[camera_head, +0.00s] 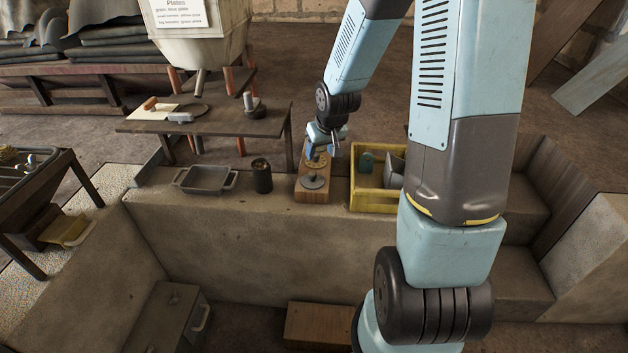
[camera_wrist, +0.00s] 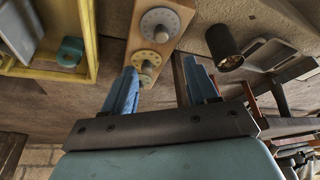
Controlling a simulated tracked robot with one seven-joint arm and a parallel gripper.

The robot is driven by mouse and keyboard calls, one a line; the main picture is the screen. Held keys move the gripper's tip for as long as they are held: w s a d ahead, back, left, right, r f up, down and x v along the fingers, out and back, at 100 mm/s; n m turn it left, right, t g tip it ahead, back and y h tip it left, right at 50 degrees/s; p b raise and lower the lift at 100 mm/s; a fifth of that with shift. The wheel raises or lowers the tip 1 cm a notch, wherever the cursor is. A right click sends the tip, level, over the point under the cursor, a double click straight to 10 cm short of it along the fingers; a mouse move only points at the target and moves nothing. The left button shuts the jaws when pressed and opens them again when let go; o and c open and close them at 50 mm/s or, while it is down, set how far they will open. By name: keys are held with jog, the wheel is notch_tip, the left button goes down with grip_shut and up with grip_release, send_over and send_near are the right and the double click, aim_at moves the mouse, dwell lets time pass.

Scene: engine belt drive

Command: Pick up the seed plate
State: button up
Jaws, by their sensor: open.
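In the wrist view the yellow plate (camera_wrist: 148,66) lies just beyond my fingertips, close to the left finger, and the grey plate (camera_wrist: 160,25) is farther off. My gripper (camera_head: 321,149) is open and empty above the block's yellow-plate end. Its two blue fingers also show in the wrist view (camera_wrist: 160,67). I cannot tell which plate is meant.
A yellow crate (camera_head: 378,206) holding a green piece (camera_head: 366,163) stands right of the block. A dark cup (camera_head: 262,176) and a grey handled tray (camera_head: 205,180) stand left. A wooden table (camera_head: 225,124) and a hopper (camera_head: 203,35) are behind.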

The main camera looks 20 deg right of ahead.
aim_at(312, 173)
jog(key=shift+x, duration=6.35)
jog(key=shift+a, duration=0.1)
jog(key=shift+c, duration=0.3)
grip_shut()
